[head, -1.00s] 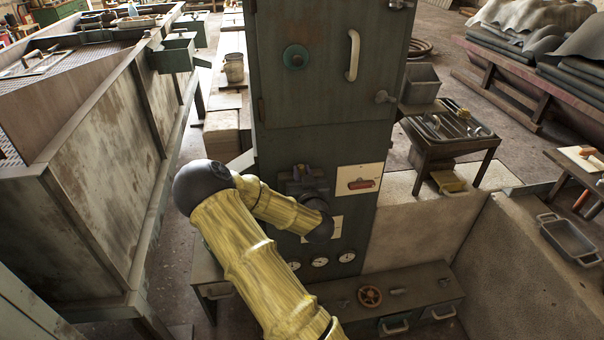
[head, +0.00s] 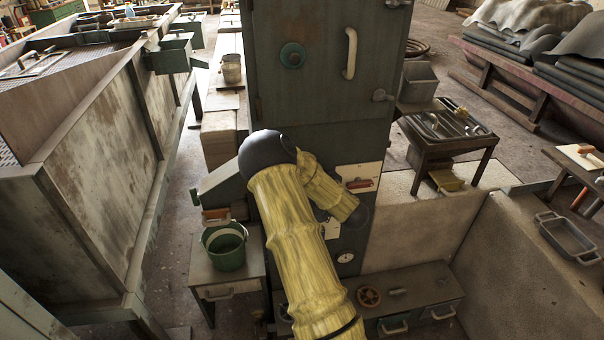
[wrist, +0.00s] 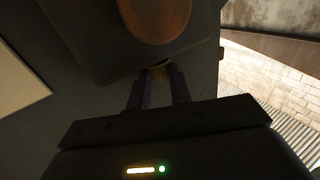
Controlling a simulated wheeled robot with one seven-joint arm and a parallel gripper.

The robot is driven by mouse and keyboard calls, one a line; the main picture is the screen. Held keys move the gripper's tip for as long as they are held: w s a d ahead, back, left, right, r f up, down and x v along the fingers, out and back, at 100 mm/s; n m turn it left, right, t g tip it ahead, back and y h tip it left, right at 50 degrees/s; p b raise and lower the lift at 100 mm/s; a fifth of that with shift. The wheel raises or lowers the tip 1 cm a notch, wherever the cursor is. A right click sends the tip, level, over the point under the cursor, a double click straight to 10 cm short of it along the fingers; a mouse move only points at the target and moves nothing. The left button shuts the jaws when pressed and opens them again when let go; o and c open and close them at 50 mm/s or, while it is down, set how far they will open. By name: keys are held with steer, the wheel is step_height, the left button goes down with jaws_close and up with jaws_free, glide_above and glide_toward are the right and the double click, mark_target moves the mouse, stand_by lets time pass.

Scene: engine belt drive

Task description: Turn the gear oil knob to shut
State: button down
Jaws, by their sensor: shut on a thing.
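My gripper (wrist: 160,88) shows in the wrist view, its two dark fingers close together on a small yellowish piece (wrist: 160,71) at the lower edge of a dark block. This piece seems to be the gear oil knob; most of it is hidden between the fingertips. A rounded orange-brown part (wrist: 155,18) sits on the dark block just beyond. In the head view my yellow arm hides the gripper and the knob against the front of the tall green cabinet (head: 325,110). How far the knob is turned cannot be read.
The cabinet front carries a teal round knob (head: 293,55), a pale handle (head: 350,54), a red handle on a white plate (head: 359,184) and a gauge (head: 345,257). A brown handwheel (head: 369,297) sits low. A green bucket (head: 225,246) stands left of my arm.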

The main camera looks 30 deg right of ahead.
steer(key=shift+d+n+y, duration=0.1)
steer(key=shift+n+y, duration=0.5)
steer(key=shift+y, duration=0.3)
steer(key=c, duration=1.3)
jaws_free()
steer(key=shift+r, duration=0.1)
steer(key=shift+m+h, duration=0.3)
steer(key=shift+h, duration=0.1)
